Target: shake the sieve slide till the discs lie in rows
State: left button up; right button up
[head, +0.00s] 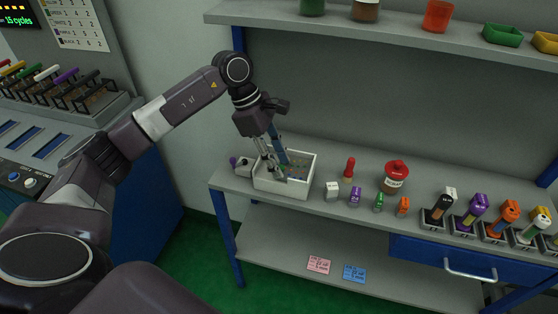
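A white open-topped box (284,190) stands on the bench near its left end. Small coloured bits, too small to make out as discs or rows, lie inside it. My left gripper (271,168) points down into the box from above. Its fingers hide part of the inside, and I cannot tell whether they are open, shut or holding something. A blue strip (279,148) stands tilted beside the fingers and reaches down into the box. I cannot tell whether it is the sieve slide or whether the gripper touches it. My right gripper is not in view.
A small pale item with a purple knob (234,162) sits left of the box. Right of it are small coloured bottles (355,197), a red-topped jar (396,178) and dark holders (432,219) with coloured tools. An upper shelf (330,22) runs above. A blue-fronted console (150,200) stands left.

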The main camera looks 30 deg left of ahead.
pick_arm(q)
jog(key=v, duration=1.2)
jog(key=shift+d+f, duration=0.1)
jog(key=shift+c, duration=0.2)
